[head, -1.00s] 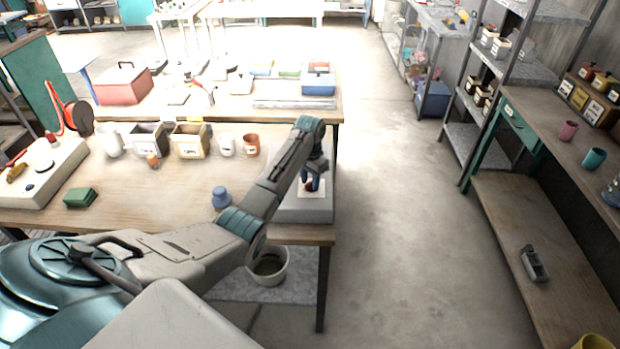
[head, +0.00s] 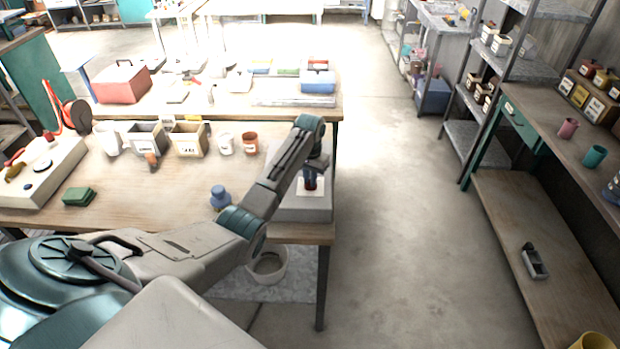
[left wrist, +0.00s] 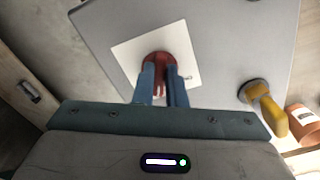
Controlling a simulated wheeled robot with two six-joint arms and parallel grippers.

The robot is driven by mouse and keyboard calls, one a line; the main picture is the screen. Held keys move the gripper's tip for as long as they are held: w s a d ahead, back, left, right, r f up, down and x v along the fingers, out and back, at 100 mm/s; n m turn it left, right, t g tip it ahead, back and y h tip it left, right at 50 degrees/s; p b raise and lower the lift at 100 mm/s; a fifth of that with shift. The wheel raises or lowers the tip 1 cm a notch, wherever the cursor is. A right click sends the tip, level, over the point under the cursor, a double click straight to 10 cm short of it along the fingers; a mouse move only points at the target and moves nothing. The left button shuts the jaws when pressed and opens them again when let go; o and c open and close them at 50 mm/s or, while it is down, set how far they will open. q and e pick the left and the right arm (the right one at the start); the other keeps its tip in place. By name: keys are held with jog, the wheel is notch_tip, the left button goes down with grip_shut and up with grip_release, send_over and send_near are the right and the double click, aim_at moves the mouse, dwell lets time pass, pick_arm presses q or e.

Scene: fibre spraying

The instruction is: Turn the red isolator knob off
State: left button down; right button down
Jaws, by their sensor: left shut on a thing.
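The red isolator knob (left wrist: 160,62) sits on a white square plate (left wrist: 125,52) on a grey panel box (left wrist: 225,35) in the left wrist view. In the head view the grey box (head: 300,210) stands at the right end of the near workbench, with the white plate (head: 302,190) on top. My left gripper (left wrist: 165,85) is shut on the knob, with its two blue fingers on either side of it. In the head view my left gripper (head: 311,180) points down over the plate and hides most of the knob. My right gripper is not in view.
A yellow-handled lever (left wrist: 265,105) is on the same panel, right of the knob in the left wrist view. Bins and small pots, among them an orange pot (head: 250,143), stand along the bench. The aisle floor (head: 400,230) to the right is clear.

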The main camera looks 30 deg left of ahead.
pick_arm(q)
jog(key=n, duration=0.6)
jog(key=shift+w+d+r, duration=0.1)
jog(key=n, duration=0.7)
jog(key=shift+w, duration=0.15)
dwell(0.5)
jog(key=c, duration=1.6)
grip_release()
jog(key=shift+d, duration=0.1)
jog(key=shift+o, duration=0.6)
jog(key=shift+r, duration=0.3)
notch_tip(320, 180, up, 10)
jog(key=b, duration=0.3)
jog(key=shift+r, duration=0.2)
